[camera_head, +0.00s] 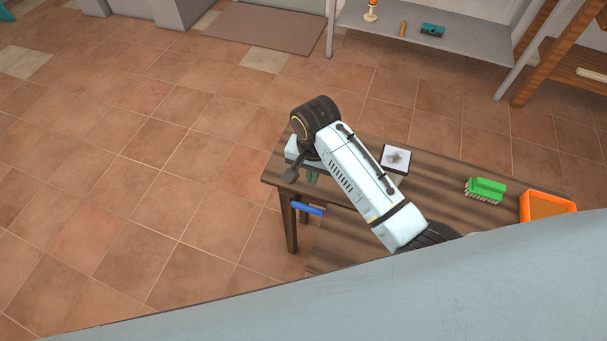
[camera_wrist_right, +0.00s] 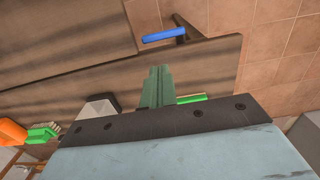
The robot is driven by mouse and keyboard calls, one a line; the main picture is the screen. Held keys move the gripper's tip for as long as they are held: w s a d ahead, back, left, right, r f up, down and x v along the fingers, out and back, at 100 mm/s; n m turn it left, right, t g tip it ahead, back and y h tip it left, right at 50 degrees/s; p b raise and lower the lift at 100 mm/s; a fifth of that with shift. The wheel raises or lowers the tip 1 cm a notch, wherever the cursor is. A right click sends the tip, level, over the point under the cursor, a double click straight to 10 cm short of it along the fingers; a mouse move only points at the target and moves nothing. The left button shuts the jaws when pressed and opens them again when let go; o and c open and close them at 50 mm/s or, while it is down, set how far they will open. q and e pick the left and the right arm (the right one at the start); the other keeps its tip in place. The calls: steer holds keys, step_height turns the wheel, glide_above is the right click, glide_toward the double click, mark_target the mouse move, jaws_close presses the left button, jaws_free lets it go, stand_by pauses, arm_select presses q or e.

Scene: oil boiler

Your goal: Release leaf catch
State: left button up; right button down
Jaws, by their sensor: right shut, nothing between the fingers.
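A blue bar (camera_head: 307,208) sits just below the left front edge of the wooden table (camera_head: 435,180); it looks like a handle or catch. In the right wrist view, the blue bar (camera_wrist_right: 165,35) is on a dark bracket beyond the table edge. My right gripper (camera_head: 313,179) hangs from its wrist over the table's left end, above and close to the blue bar in the picture. Its greenish fingers (camera_wrist_right: 158,72) are together, with nothing between them, and apart from the bar. A bright green strip (camera_wrist_right: 193,99) shows partly behind them. My left gripper is out of view.
On the table are a small dark-patterned white box (camera_head: 396,158), a green brush (camera_head: 485,190) and an orange tray (camera_head: 546,207). A grey shelf (camera_head: 460,38) stands at the back. The tiled floor left of the table is clear.

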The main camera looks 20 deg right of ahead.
steer(key=b, duration=0.2)
glide_above(311, 209)
step_height(311, 209, down, 7)
steer(key=shift+d+f, duration=0.1)
steer(key=shift+f, duration=0.1)
step_height(311, 209, down, 6)
steer(key=shift+f+b, duration=0.15)
steer(key=shift+b, duration=0.65)
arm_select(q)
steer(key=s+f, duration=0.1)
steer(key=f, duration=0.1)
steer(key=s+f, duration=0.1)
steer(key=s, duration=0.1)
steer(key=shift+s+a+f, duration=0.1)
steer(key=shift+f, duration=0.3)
